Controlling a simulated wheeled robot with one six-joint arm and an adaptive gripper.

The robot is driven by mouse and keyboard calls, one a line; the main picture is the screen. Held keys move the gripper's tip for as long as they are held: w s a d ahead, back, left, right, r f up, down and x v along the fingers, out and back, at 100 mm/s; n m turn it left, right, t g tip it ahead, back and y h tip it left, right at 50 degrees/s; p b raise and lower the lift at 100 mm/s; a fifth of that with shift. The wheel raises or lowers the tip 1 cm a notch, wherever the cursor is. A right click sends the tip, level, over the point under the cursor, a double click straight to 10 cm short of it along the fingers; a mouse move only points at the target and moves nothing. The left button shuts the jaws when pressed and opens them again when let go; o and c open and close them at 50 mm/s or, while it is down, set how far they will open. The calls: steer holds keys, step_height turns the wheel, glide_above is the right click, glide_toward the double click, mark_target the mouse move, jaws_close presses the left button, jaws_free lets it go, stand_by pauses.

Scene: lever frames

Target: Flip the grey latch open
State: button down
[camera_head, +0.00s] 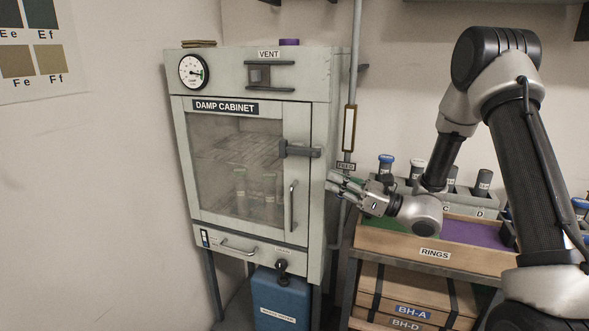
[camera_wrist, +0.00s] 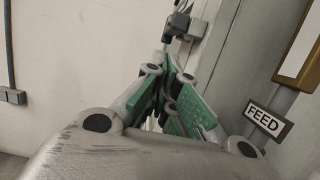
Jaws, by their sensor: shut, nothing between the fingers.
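The grey latch (camera_head: 300,150) is a dark grey bar lying across the right edge of the damp cabinet's glass door (camera_head: 235,160), reaching onto the frame. The door looks closed. My gripper (camera_head: 331,182) is shut and empty, just right of the cabinet front, below and right of the latch and apart from it. In the wrist view my gripper's fingers (camera_wrist: 172,78) come together with green pads. A dark grey fitting (camera_wrist: 178,25) beyond the fingertips looks like the latch, seen end-on. Its exact gap to the fingertips is hard to tell.
A vertical pipe with a FEED label (camera_head: 346,165) runs close beside my gripper; the label also shows in the wrist view (camera_wrist: 266,122). A door handle (camera_head: 293,203) stands below the latch. A wooden RINGS tray (camera_head: 390,238) and bottles are at right. Space before the door is clear.

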glide_toward(286, 154)
steer(key=a, duration=0.1)
steer(key=w+a, duration=0.1)
steer(key=a, duration=0.1)
steer(key=w+a+f, duration=0.1)
steer(key=a, duration=0.1)
steer(key=shift+a, duration=0.15)
stand_by(0.3)
steer(key=shift+w+a+r, duration=0.15)
steer(key=shift+a+r, duration=0.4)
steer(key=shift+r, duration=0.05)
stand_by(0.9)
steer(key=shift+a+r, duration=0.15)
steer(key=shift+r, duration=0.15)
steer(key=shift+w+r+y, duration=0.1)
steer(key=shift+r+y, duration=0.05)
steer(key=shift+y, duration=0.15)
steer(key=shift+a+r+y, duration=0.15)
steer(key=shift+r+y, duration=0.05)
steer(key=shift+y, duration=0.2)
stand_by(1.4)
stand_by(0.7)
